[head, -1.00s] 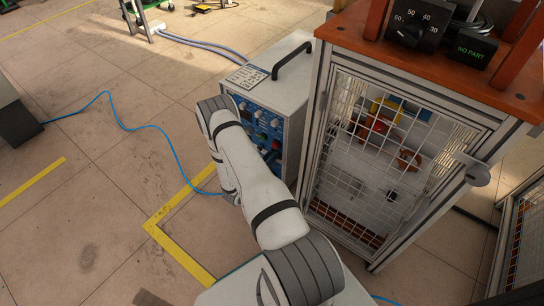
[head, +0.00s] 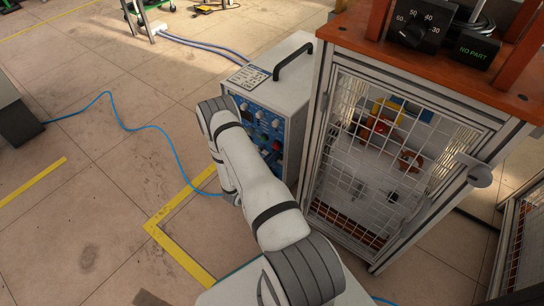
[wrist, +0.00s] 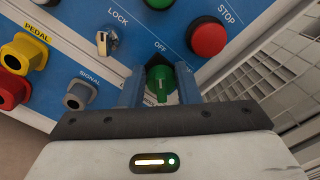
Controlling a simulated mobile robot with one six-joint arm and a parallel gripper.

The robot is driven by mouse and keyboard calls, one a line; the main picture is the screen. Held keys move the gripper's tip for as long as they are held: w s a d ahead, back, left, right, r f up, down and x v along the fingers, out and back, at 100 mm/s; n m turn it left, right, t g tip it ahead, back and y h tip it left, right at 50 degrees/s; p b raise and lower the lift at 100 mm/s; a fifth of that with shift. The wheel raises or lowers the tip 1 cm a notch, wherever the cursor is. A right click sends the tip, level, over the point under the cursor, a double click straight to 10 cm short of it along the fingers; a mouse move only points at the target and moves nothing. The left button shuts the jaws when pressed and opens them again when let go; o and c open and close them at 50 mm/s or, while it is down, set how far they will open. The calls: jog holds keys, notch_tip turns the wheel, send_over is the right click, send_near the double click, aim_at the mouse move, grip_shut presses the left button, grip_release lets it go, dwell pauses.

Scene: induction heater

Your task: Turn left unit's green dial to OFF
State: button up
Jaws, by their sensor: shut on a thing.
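The left unit (head: 285,92) is a grey box with a blue front panel and a black top handle. In the head view my arm covers part of this panel and hides the dial. In the wrist view the green dial (wrist: 160,84) sits on the blue panel (wrist: 75,65), just below the printed word OFF (wrist: 160,47). My gripper (wrist: 160,88) has one finger on each side of the dial and is shut on it. The dial's pale line runs roughly up and down in the picture. Which label it points at is hard to tell.
In the wrist view a red STOP button (wrist: 208,37), a key switch (wrist: 107,42) and yellow and red sockets (wrist: 22,55) surround the dial. A mesh-door cabinet (head: 318,150) stands close on the unit's right. A blue cable (head: 135,128) lies on open floor at left.

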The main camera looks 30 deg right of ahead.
jog(key=o, duration=0.9)
jog(key=shift+w+f, duration=0.15)
jog(key=shift+f, duration=0.05)
jog(key=shift+o, duration=0.4)
jog(key=p+v, duration=0.2)
jog(key=v, duration=0.6)
jog(key=shift+d, duration=0.1)
